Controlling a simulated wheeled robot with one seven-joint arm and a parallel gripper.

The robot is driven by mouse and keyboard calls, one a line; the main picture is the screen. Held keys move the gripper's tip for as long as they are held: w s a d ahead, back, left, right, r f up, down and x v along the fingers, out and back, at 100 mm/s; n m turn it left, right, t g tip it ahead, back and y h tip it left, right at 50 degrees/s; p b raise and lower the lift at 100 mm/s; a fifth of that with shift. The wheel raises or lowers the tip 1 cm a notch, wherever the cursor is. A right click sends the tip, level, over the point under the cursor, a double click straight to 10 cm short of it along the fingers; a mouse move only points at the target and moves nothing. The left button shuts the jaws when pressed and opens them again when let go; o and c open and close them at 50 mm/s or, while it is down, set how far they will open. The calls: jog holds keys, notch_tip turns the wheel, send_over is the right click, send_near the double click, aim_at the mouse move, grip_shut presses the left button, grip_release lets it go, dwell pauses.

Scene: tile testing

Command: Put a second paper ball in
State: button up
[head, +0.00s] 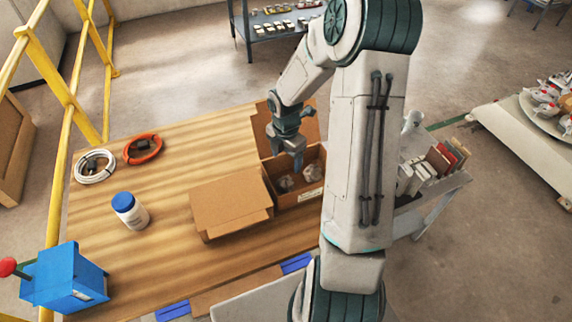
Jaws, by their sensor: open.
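An open cardboard box (298,197) with its flaps folded out stands at the right side of the wooden table. Two crumpled greyish lumps lie inside it. The left lump (285,183) looks like a paper ball. The right lump (311,172) is also pale, but too small to tell for sure. My gripper (298,164) points down over the box, near its back wall and above the lumps. It is open, and I see nothing held in it. My arm hides the right end of the box and the table behind it.
On the wooden table (165,245) are a white bottle with a blue lid (130,210), a white cable coil (95,167), an orange cable coil (143,149) and a blue box (65,279). A yellow railing (66,160) runs along the left.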

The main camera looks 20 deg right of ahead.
jog(key=s+a+r+m+t, duration=0.1)
jog(key=s+a+r+m, duration=0.3)
jog(key=s+r+m, duration=0.5)
jog(key=s+a+r+m+t, duration=0.2)
jog(key=s+a+r+m, duration=0.3)
jog(key=s+r+m, duration=0.5)
notch_tip(320, 180, up, 2)
jog(key=m, duration=0.3)
jog(key=shift+s+r, duration=0.15)
jog(key=shift+d, duration=0.1)
